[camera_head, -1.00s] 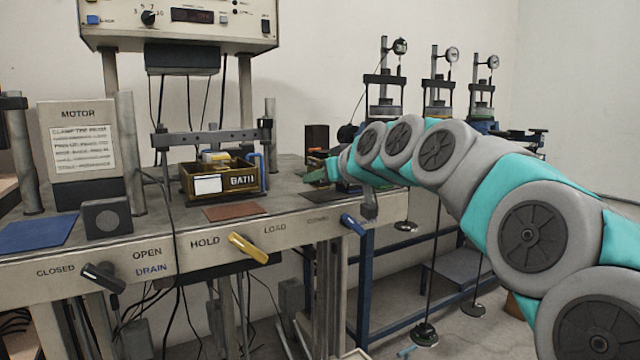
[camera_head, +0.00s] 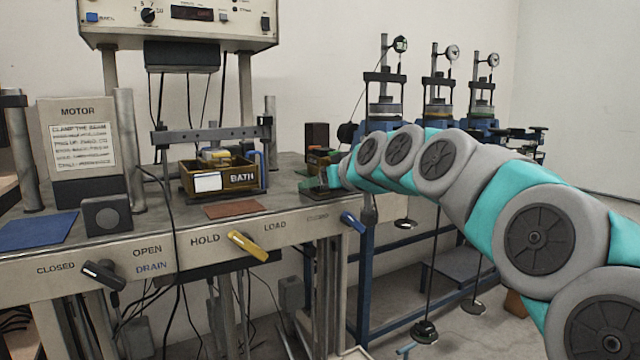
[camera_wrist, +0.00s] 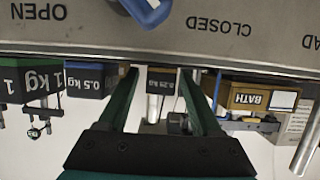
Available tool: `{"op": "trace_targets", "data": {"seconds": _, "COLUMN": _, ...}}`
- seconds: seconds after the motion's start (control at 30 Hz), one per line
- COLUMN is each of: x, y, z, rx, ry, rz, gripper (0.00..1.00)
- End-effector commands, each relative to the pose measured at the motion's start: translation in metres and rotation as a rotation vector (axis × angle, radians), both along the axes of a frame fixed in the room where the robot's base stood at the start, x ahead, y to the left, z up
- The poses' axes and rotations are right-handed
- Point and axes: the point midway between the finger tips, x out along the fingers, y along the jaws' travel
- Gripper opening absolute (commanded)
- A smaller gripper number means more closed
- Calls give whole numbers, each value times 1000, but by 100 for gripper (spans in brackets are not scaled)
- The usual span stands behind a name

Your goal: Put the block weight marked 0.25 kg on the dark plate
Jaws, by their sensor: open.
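The block weight marked 0.25 kg (camera_wrist: 163,84) is dark with a brownish edge and shows between my fingers in the wrist view. My gripper (camera_wrist: 161,88) is open, with a green finger on each side of the block; I cannot tell whether either touches it. In the head view my gripper (camera_head: 325,172) is small, at the right part of the bench.
The wrist view shows the 0.5 kg block (camera_wrist: 86,80) and green 1 kg block (camera_wrist: 38,80) beside it. The box marked BATH (camera_head: 222,184) stands to the left. A brown mat (camera_head: 235,209) and blue mat (camera_head: 38,230) lie clear. Levers (camera_head: 246,246) line the bench front.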

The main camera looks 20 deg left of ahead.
Motion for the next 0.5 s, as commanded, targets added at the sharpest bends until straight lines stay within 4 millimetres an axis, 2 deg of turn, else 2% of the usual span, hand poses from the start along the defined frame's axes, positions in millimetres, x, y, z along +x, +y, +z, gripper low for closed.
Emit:
{"op": "trace_targets", "data": {"seconds": 0.27, "x": -4, "y": -5, "z": 5, "rx": 1, "ry": -2, "rz": -1, "gripper": 66}}
{"op": "trace_targets", "data": {"seconds": 0.5, "x": -23, "y": -28, "z": 16, "rx": 2, "ry": -4, "rz": -2, "gripper": 66}}
